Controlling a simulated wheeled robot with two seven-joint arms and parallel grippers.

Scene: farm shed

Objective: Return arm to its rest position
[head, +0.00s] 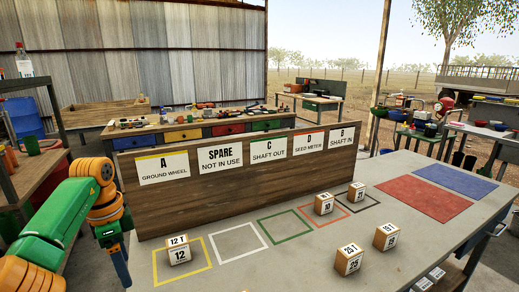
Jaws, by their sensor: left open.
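My left gripper (121,266) hangs at the left edge of the table, open, with its fingertips hard to make out; no block shows in it. It is left of the yellow square outline (207,264). A wooden block marked 12T (179,250) sits inside that yellow outline, apart from the gripper. My left arm, green and orange, reaches in from the lower left. My right gripper is not in view.
Loose blocks, one marked 25 (348,259) and another (387,236), stand at the front right. Blocks also stand at the orange (323,203) and black (356,192) outlines. The white (238,242) and green outlines are empty. A labelled wooden board (220,204) stands behind.

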